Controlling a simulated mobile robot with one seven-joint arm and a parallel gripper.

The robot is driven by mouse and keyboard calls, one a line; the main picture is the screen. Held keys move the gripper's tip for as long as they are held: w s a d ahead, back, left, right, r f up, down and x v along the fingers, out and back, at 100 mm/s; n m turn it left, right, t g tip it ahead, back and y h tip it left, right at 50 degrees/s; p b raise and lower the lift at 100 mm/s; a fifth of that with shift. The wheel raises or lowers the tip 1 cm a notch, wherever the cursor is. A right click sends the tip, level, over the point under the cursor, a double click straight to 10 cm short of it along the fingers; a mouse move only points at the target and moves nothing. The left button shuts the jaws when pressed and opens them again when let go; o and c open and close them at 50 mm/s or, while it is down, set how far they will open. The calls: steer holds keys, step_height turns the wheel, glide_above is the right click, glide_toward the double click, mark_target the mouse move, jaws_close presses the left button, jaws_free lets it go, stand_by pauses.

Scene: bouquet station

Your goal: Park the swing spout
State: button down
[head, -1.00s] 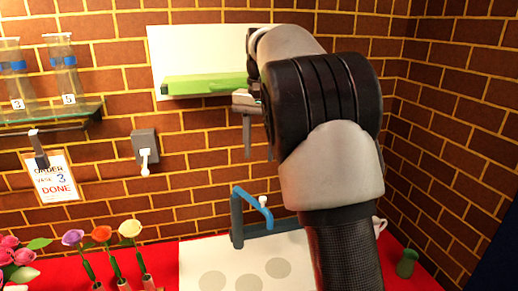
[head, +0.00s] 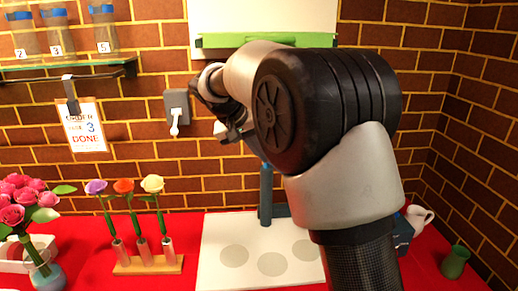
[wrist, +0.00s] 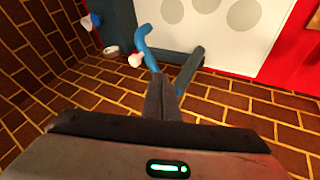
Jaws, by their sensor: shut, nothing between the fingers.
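The swing spout (wrist: 142,42) is a bright blue bent tube with a white knob (wrist: 136,60); it shows in the wrist view, just beyond my fingertips. A darker blue bar (wrist: 186,72) beside it belongs to the same fixture. In the head view its upright post (head: 266,192) stands behind the white board, and my arm hides the spout. My gripper (wrist: 162,80) is shut and empty. Its fingertips overlap the lower end of the blue tube in the wrist view; I cannot tell whether they touch it. In the head view my gripper (head: 236,132) is partly hidden by my arm.
A white board (head: 225,225) with grey circles lies on the red table (head: 190,232). A wooden rack (head: 148,266) with three flowers stands to its left. A white mug (head: 417,218) and green vase (head: 455,262) are at right. A switch (head: 176,108) is on the brick wall.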

steer(key=w+d+f, duration=0.1)
steer(key=d+f, duration=0.2)
steer(key=d, duration=0.2)
steer(key=shift+d+f, duration=0.35)
steer(key=shift+d, duration=0.05)
